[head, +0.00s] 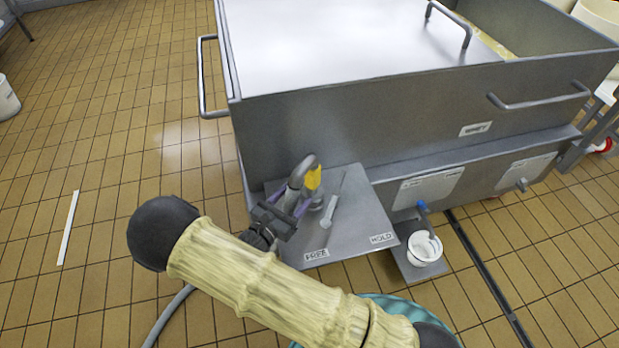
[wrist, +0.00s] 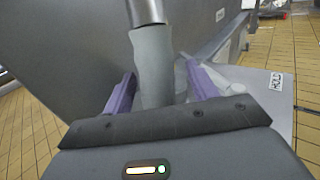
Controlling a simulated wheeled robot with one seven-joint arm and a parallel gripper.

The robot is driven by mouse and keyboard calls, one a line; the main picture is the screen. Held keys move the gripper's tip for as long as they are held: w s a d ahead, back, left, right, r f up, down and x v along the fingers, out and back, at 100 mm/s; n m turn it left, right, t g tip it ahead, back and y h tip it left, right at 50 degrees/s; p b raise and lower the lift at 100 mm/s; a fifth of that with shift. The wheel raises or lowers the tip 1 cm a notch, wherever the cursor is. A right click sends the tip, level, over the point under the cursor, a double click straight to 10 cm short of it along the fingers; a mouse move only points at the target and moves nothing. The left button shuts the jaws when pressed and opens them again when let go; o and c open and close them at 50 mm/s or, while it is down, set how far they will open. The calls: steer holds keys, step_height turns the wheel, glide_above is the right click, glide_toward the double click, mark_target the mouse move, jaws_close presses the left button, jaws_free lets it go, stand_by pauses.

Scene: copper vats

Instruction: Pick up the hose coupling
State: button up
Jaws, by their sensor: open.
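What looks like the hose coupling is a grey sleeve with a bent metal pipe at its top (head: 302,170). It stands on the steel shelf (head: 358,215) in front of the vat, with a yellow part beside it. In the wrist view the grey sleeve (wrist: 154,65) is upright between the purple fingers of my gripper (wrist: 160,85). The fingers are open, one on each side, and I cannot tell whether either touches it. In the head view my gripper (head: 291,203) is low at the coupling and hides its lower part.
The large steel vat (head: 370,125) rises right behind the shelf. A pale slim tool (head: 329,209) lies just right of the coupling. FREE (head: 316,255) and HOLD (head: 381,238) labels mark the shelf. A white tub (head: 424,249) stands further right.

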mark_target(309, 181)
steer(key=shift+x, duration=2.1)
steer(key=shift+b+x, duration=0.3)
steer(key=shift+x, duration=2.35)
steer(key=shift+s, duration=0.15)
steer(key=shift+r, duration=0.1)
steer(key=c, duration=1.2)
steer(key=shift+o, duration=0.2)
steer(key=shift+r, duration=0.1)
